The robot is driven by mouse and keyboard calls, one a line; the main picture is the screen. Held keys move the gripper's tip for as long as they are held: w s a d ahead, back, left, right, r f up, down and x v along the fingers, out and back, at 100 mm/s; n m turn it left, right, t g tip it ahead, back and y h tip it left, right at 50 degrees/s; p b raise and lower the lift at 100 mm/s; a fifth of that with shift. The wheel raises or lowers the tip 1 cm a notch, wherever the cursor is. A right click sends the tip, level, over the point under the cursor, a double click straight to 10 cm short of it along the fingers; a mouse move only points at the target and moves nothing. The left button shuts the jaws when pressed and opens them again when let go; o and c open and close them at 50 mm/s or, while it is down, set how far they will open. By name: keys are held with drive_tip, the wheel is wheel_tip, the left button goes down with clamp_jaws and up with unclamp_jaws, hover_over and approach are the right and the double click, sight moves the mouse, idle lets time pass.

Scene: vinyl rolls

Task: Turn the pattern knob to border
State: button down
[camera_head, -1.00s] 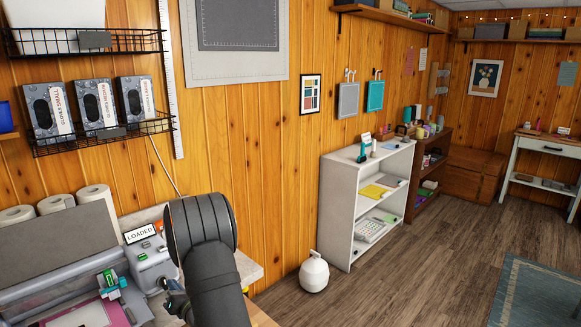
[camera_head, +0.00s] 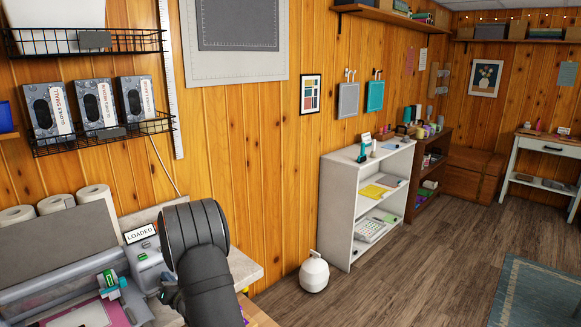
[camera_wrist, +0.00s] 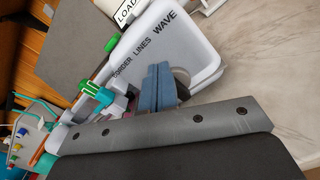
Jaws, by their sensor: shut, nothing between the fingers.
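The cutting machine's pale end panel (camera_wrist: 195,50) fills the upper middle of the wrist view, with the words BORDER, LINES and WAVE along it. My gripper (camera_wrist: 160,68) shows there as two blue fingers, shut together and empty, in front of the panel below the words. A grey rounded part, likely the pattern knob (camera_wrist: 183,80), shows just right of the fingers and is mostly hidden by them. I cannot tell its setting or whether the fingers touch it. In the head view my arm hides the knob and most of the gripper beside the machine (camera_head: 148,262).
A green and teal carriage (camera_head: 112,281) sits to the left above a pink sheet. White rolls (camera_head: 95,196) stand behind. Bare bench top (camera_head: 245,268) lies right of my arm.

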drive_tip(key=shift+f, duration=0.2)
idle(0.3)
drive_tip(key=shift+w+d+f, duration=0.15)
drive_tip(key=shift+w+d, duration=0.1)
drive_tip(key=shift+w+d+f, duration=0.2)
drive_tip(key=shift+d, duration=0.05)
drive_tip(key=shift+r, duration=0.1)
drive_tip(key=shift+w+d+r, duration=0.15)
drive_tip(key=shift+r, duration=0.15)
drive_tip(key=shift+v, duration=3)
